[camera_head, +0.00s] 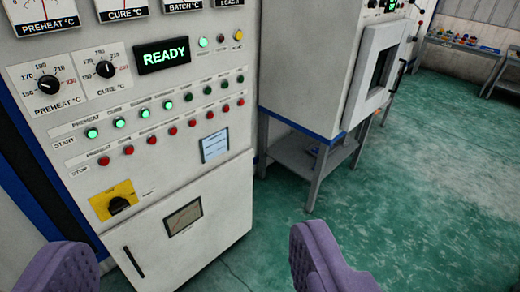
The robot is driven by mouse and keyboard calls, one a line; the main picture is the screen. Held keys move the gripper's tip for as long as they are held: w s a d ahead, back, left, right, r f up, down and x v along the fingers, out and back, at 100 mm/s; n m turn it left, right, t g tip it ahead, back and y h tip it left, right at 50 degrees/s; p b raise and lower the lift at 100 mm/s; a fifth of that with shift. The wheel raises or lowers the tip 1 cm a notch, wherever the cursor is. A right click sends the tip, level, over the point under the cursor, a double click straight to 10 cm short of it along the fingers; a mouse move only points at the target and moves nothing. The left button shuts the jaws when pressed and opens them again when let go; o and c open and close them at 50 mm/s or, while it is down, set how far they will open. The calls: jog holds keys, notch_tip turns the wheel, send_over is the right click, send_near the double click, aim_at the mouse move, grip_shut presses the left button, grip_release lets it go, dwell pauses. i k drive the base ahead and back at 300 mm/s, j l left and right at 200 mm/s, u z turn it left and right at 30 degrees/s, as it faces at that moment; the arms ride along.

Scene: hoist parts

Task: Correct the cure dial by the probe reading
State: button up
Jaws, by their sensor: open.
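The cure dial (106,69) is a black knob on a white scale plate, on the upper part of a white control cabinet (205,215). The scale shows 150, 170, 190, 210 and a red 230. The preheat dial (48,84) sits to its left. The cure gauge (122,10) above is cut off by the top edge, so its needle cannot be read in full. A display (163,55) reads READY in green. My gripper (195,270) is open and empty, its purple fingers low in the picture, below and apart from the dials. No probe shows clearly.
Green start buttons and red stop buttons run in rows below the dials. A yellow switch (115,200) sits lower left. A white oven-like machine (335,80) stands on a grey frame to the right. The green floor (430,190) is clear at right; benches stand far back.

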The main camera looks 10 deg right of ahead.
aim_at(105, 69)
jog(key=i+j, duration=0.2)
jog(key=i, duration=0.65)
jog(key=i+j+u, duration=0.1)
jog(key=i, duration=0.75)
